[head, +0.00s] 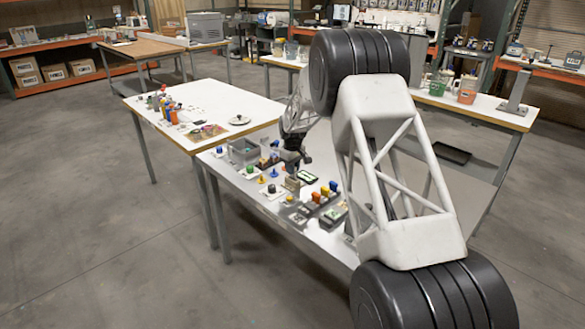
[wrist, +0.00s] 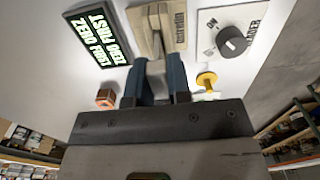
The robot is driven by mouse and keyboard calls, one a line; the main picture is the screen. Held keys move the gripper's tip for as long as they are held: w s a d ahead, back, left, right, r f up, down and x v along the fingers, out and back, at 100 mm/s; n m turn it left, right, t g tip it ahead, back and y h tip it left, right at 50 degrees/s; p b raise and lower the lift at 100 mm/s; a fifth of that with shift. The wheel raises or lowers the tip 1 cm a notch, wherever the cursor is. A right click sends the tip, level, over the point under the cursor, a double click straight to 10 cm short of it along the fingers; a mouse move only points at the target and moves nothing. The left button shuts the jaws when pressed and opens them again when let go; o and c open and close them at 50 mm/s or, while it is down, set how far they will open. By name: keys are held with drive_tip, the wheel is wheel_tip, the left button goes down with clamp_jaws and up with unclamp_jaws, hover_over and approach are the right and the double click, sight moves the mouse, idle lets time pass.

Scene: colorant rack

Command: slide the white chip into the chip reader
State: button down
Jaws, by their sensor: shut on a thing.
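In the wrist view my gripper (wrist: 158,72) has its two blue fingers closed on a small pale piece, the white chip (wrist: 155,66), of which only a little shows between them. The fingertips are right at the near side of a beige block with a raised middle part, which looks like the chip reader (wrist: 175,28). I cannot tell whether the chip is inside its slot. In the head view my gripper (head: 292,160) is just above the small beige reader (head: 292,184) on the white table, and the chip is hidden.
A black display with green text (wrist: 97,38) lies left of the reader, and a white plate with a dark knob (wrist: 232,41) lies right. A yellow knob (wrist: 206,80) and an orange piece (wrist: 105,98) flank the fingers. A grey bin (head: 243,151) stands farther left.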

sight(293, 178)
drive_tip(key=shift+f, duration=1.55)
drive_tip(key=shift+r, duration=0.25)
drive_tip(key=shift+r, duration=0.85)
drive_tip(key=shift+r, duration=0.55)
idle(0.5)
drive_tip(key=shift+f, duration=1.6)
idle(1.5)
drive_tip(key=c, duration=1)
unclamp_jaws()
drive_tip(key=shift+r, duration=3.9)
